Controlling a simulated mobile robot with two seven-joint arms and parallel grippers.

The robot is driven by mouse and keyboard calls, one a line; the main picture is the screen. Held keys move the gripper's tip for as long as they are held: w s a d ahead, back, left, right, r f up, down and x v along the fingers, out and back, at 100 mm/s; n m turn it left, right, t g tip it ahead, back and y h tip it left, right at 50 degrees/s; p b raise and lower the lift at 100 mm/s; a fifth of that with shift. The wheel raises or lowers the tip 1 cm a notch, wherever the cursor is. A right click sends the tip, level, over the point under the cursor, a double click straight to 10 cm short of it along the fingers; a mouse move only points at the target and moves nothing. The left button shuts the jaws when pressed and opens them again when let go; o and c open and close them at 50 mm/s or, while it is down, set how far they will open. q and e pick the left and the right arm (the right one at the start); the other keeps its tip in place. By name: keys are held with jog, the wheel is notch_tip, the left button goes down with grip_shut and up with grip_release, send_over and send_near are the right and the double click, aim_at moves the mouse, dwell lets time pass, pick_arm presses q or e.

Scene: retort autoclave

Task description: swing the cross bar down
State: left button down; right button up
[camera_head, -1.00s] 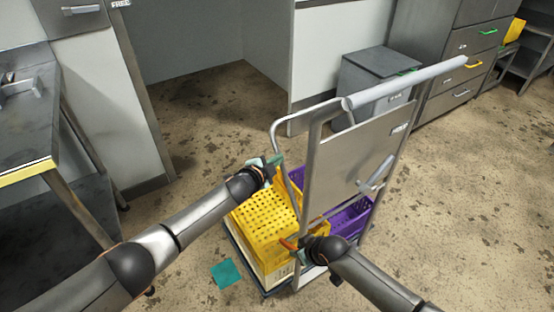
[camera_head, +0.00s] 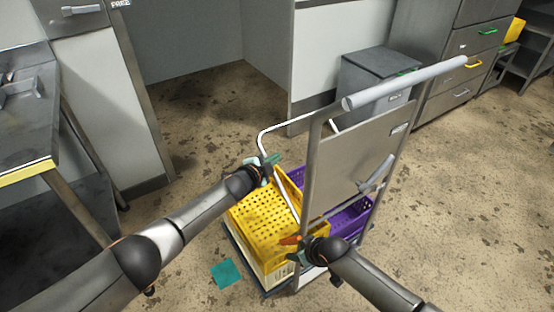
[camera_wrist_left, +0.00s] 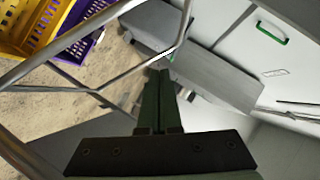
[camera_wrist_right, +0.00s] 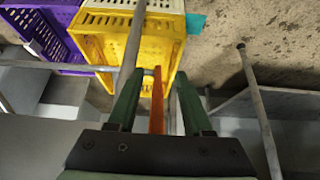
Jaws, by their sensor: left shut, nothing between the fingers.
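The cross bar (camera_head: 287,121) is a thin bent metal tube on the cart (camera_head: 318,165). It leans out to the left of the cart's upright panel, over the yellow crate (camera_head: 262,222). My left gripper (camera_head: 270,163) is shut and empty at the bar's near side. In the left wrist view its closed fingertips (camera_wrist_left: 159,75) lie close against the bar (camera_wrist_left: 184,35); I cannot tell whether they touch. My right gripper (camera_head: 296,247) is low at the cart's near post. In the right wrist view its fingers (camera_wrist_right: 155,80) are apart, with an orange lever (camera_wrist_right: 157,105) between them.
A purple crate (camera_head: 348,218) stands behind the yellow one. A thick grey push handle (camera_head: 405,83) tops the cart. A steel table (camera_head: 28,125) is at the left, and grey cabinets (camera_head: 378,75) stand behind. Floor is open around the cart.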

jog(key=shift+r, duration=0.15)
jog(key=v, duration=1)
jog(key=shift+s+m+t+y, duration=0.8)
jog(key=shift+s+m+y, duration=0.1)
jog(key=shift+s, duration=2.6)
pick_arm(q)
jog(key=shift+w+a+f+b, duration=0.25)
jog(key=shift+w+f+b, duration=0.05)
jog(key=shift+w+b, duration=0.1)
pick_arm(e)
jog(key=s+d+f+m+t+h, duration=0.2)
jog(key=s+d, duration=0.5)
jog(key=shift+m, duration=0.3)
jog(key=shift+d, duration=0.2)
